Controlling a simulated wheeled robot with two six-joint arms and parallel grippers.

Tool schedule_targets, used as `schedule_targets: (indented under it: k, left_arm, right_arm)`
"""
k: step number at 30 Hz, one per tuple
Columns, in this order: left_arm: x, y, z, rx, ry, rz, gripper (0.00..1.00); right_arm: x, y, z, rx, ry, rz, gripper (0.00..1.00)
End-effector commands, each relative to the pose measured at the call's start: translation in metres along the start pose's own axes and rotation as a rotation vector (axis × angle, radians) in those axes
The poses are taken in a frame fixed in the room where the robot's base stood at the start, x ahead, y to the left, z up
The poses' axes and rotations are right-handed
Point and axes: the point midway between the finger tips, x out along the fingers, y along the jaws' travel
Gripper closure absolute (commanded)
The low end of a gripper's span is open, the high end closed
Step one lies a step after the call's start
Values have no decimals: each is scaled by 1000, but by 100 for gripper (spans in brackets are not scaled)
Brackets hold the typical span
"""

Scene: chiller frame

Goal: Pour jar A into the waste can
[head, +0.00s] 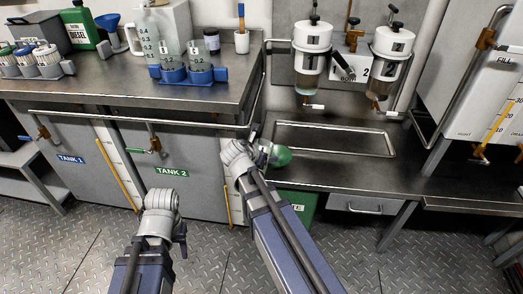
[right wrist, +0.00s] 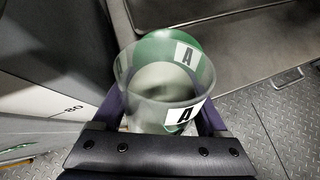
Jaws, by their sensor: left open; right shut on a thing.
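Jar A (right wrist: 165,85) is a clear jar with a white "A" label, and green shows at its far end in the right wrist view. My right gripper (right wrist: 160,112) is shut around it. In the head view the jar (head: 281,156) shows as a green end beyond my right wrist, in front of the bench edge, and it looks tilted. The waste can (head: 303,207) is green, stands below the bench, and is mostly hidden by my right arm. My left gripper (head: 179,237) is open and empty at the lower left, away from the jar, with its fingertips hard to make out.
Tank 2 (head: 175,172) is under that bench, with a rail and valves in front. Two dispensers (head: 312,50) hang above the right bench (head: 340,165). The lower floor is clear.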

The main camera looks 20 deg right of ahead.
Motion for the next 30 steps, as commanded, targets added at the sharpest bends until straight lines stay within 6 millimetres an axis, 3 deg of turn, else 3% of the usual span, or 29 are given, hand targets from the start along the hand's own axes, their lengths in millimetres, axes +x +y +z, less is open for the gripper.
schedule_targets:
  k: [2, 4, 21, 30]
  left_arm:
    - [-18, -2, 1, -2, -1, -2, 50]
    - [-11, -2, 1, -2, -1, -2, 50]
    - [-11, -1, 1, -3, -1, -2, 50]
    - [-23, -3, 2, -5, -2, -3, 50]
  right_arm:
    - [-2, 0, 10, 9, 55, -1, 97]
    - [1, 0, 2, 8, 62, 2, 97]
    - [1, 0, 3, 7, 58, 1, 97]
    - [-2, 0, 6, 14, 111, 3, 97]
